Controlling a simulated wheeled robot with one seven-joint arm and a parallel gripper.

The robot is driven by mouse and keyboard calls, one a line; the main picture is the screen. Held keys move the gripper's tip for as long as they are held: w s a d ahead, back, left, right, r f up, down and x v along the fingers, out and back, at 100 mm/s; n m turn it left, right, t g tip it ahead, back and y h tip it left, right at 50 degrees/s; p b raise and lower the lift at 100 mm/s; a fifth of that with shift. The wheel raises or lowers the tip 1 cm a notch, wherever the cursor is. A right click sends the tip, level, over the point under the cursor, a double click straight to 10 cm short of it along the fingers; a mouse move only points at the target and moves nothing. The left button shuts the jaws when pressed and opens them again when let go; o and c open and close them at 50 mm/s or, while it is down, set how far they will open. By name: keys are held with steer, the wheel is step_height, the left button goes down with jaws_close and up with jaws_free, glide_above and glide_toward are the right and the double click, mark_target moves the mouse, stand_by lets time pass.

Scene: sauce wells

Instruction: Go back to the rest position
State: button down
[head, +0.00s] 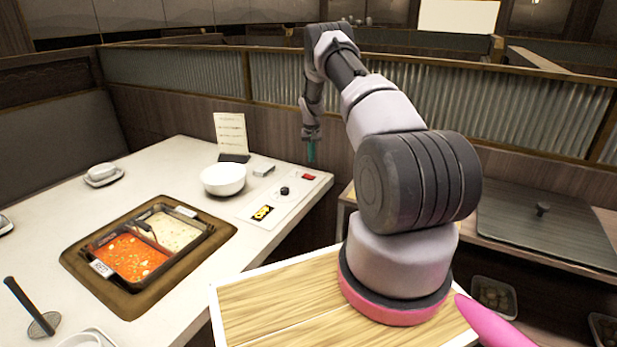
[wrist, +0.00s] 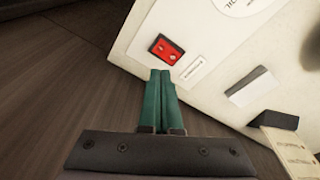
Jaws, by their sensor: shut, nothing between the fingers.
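My gripper (head: 311,152) hangs with its green fingers pointing down, just past the back right edge of the table in the head view. In the wrist view the two green fingers of my gripper (wrist: 160,78) lie together with nothing between them. Below them show the floor and the table corner with the red switch (wrist: 166,49). My arm reaches up and back from its base. The fingers look apart from the table.
The white table (head: 165,165) holds a hot pot with two sauce wells (head: 131,258), a white bowl (head: 223,179), a menu card (head: 231,134) and a control panel with a black knob (head: 284,190). A ribbed partition (head: 440,90) stands behind. A side shelf (head: 545,225) is at right.

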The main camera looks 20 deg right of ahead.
stand_by(0.4)
steer(key=s+a+r+t, duration=0.1)
steer(key=s+a+r, duration=0.15)
steer(key=r, duration=0.85)
steer(key=s+a+r, duration=0.1)
steer(key=a+r, duration=0.2)
steer(key=r, duration=0.8)
steer(key=s+a+r+t+y, duration=0.1)
steer(key=s+a+r, duration=0.2)
steer(key=s+r, duration=0.35)
steer(key=s+a+r+t, duration=0.1)
steer(key=s+a+r, duration=0.25)
steer(key=r, duration=0.55)
steer(key=s+a+r+t+y, duration=0.1)
steer(key=s+a+r, duration=0.3)
steer(key=s, duration=0.5)
steer(key=s+a+r, duration=0.2)
steer(key=s+r, duration=0.4)
steer(key=s, duration=0.3)
steer(key=s+a, duration=0.2)
steer(key=s, duration=0.6)
steer(key=s+a+f+t, duration=0.1)
steer(key=s+a, duration=0.1)
steer(key=s, duration=0.7)
steer(key=shift+s+t+y, duration=0.3)
steer(key=shift+d+f, duration=0.1)
